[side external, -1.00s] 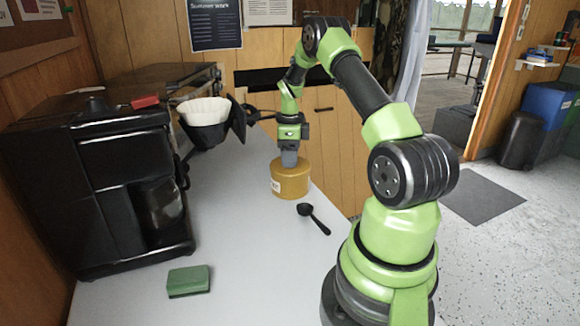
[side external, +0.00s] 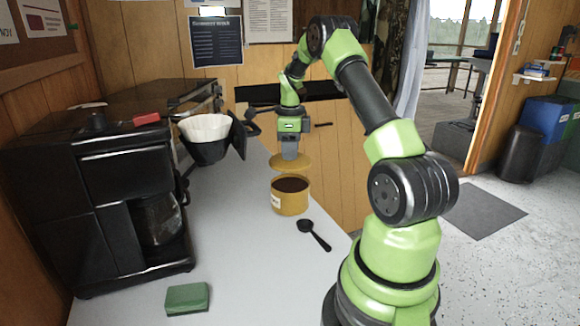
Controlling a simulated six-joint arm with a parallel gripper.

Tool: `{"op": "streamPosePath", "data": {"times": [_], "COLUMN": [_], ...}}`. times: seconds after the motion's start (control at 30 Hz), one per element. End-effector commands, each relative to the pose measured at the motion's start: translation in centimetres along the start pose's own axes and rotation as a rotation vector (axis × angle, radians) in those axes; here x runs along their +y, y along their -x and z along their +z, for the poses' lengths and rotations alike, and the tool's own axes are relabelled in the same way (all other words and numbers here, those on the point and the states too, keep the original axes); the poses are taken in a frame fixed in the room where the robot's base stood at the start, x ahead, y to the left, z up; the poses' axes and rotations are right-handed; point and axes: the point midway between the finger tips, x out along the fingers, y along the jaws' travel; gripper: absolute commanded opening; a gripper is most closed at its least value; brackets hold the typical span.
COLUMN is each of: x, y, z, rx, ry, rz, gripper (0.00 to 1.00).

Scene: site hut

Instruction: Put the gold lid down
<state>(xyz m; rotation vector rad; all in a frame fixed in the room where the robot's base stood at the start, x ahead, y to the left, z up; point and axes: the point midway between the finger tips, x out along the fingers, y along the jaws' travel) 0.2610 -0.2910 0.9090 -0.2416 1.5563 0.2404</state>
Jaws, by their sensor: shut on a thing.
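The gold lid (side external: 291,164) is a flat disc held level in my gripper (side external: 290,156), which points straight down and is shut on it. The lid hangs a little above the gold canister (side external: 291,203), with a clear gap between them. The canister stands upright and open on the counter, with dark brown contents showing and a pale label on its left side. The fingertips' hold on the lid is too small to see in detail.
A black scoop (side external: 314,235) lies just in front of the canister. A black coffee maker (side external: 105,200) stands at left, with a green sponge (side external: 187,298) before it. A filter basket (side external: 207,138) with white paper is behind. The grey counter (side external: 240,250) is clear left of the canister.

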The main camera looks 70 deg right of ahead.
Motion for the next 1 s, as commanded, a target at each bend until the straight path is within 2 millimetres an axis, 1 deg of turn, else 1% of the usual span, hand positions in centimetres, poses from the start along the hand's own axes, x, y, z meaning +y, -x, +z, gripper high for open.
{"op": "streamPosePath", "data": {"times": [0.03, 0.1, 0.2, 0.37, 0.47, 0.57, 1.0], "x": [-0.1, -0.1, -0.1, 0.0, 0.1, 0.3, 2.6], "y": [1.1, 2.3, 3.5, 4.6, 5.4, 6.9, 14.6], "z": [0.0, 0.0, 0.0, -0.1, -0.3, -0.8, -3.4], "rx": [-0.002, -0.002, -0.001, 0.001, 0.003, 0.007, 0.016], "ry": [-0.001, 0.000, 0.000, 0.029, 0.119, 0.279, 1.194], "rz": [-0.005, -0.005, -0.003, -0.001, 0.000, -0.002, 0.012], "gripper": [0.00, 0.00, 0.00, 0.00, 0.00, 0.00, 0.00]}}
